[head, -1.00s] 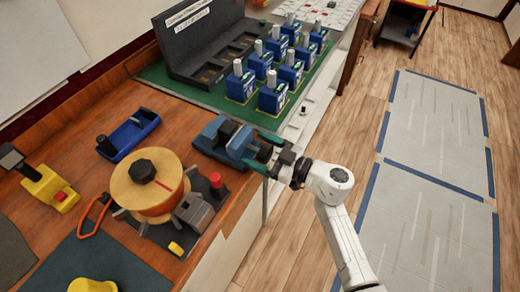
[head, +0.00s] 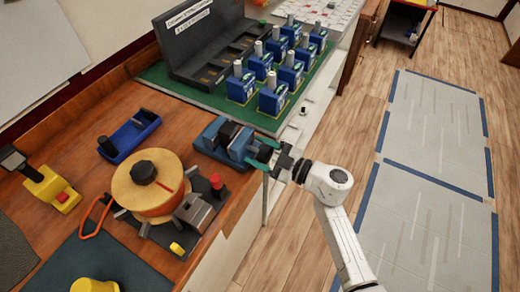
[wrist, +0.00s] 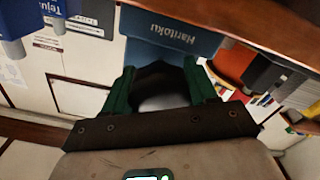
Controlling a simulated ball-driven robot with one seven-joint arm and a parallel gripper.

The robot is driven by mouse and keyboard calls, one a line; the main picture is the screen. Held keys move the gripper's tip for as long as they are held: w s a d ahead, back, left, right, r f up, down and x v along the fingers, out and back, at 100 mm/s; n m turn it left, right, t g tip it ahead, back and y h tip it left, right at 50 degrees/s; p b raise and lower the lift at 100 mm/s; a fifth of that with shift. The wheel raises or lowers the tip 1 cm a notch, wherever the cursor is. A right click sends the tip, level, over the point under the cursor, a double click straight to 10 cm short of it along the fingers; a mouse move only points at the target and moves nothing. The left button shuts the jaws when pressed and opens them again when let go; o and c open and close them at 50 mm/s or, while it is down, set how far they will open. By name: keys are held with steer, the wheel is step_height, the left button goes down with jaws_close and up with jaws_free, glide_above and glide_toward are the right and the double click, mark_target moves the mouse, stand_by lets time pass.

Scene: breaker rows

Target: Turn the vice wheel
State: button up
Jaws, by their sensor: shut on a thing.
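The blue vice (head: 222,138) with dark jaws sits at the bench's right edge. Its blue body, marked "Haritoku", also shows in the wrist view (wrist: 170,47). My gripper (head: 264,154) reaches it from the right, its green fingers at the vice's outer end. In the wrist view my gripper (wrist: 162,85) has one finger on each side of the dark, rounded vice wheel (wrist: 160,75) and is shut on it. The fingers and palm hide part of the wheel. The wheel's turn angle cannot be told.
A yellow drum (head: 148,188) with a black knob stands left of the vice. Several blue breakers (head: 272,95) stand on a green mat behind. A blue tray (head: 130,135) and yellow tool (head: 52,188) lie farther left. The floor at right (head: 425,230) is clear.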

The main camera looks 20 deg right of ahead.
steer(key=shift+o, duration=0.3)
steer(key=shift+n, duration=0.6)
steer(key=shift+s+f, duration=0.1)
steer(key=shift+f, duration=0.05)
